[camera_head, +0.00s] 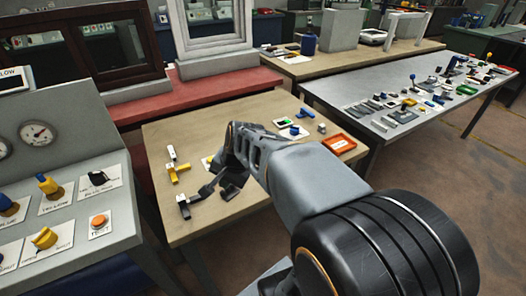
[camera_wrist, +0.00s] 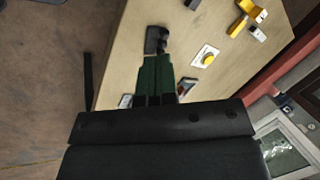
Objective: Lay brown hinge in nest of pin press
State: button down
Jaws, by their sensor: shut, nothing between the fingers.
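My gripper (camera_head: 231,190) is over the left-middle part of the wooden table in the head view, pointing down. In the wrist view its fingers (camera_wrist: 156,45) are together with nothing visible between them. I cannot make out the brown hinge for certain in either view. A dark device with a pale part (camera_head: 183,206) sits near the table's left front edge, to the left of my gripper. I cannot tell whether it is the pin press, and its nest does not show. My arm hides part of the table's middle.
A yellow part (camera_head: 174,175) with a white end lies at the table's left, also in the wrist view (camera_wrist: 242,22). A card with a yellow button (camera_wrist: 207,58) is beside my fingers. A red tray (camera_head: 338,144) stands at the right. The near table surface looks mostly clear.

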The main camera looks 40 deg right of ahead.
jog(key=w+d+f+m+t+b, duration=0.2)
jog(key=w+d+f+m, duration=0.15)
jog(key=d+m, duration=0.75)
jog(key=w+d+f+m+t+b, duration=0.2)
jog(key=w+d+m+t, duration=0.15)
jog(key=d+m, duration=0.85)
jog(key=shift+g+h, duration=0.3)
jog(key=shift+g, duration=0.05)
jog(key=x, duration=0.4)
jog(key=b+x, duration=0.1)
jog(key=x, duration=0.4)
jog(key=shift+w+r, duration=0.1)
jog(key=shift+w, duration=0.25)
jog(key=shift+w+a, duration=0.2)
jog(key=shift+w, duration=0.9)
jog(key=shift+w+a, duration=0.15)
jog(key=shift+w, duration=0.9)
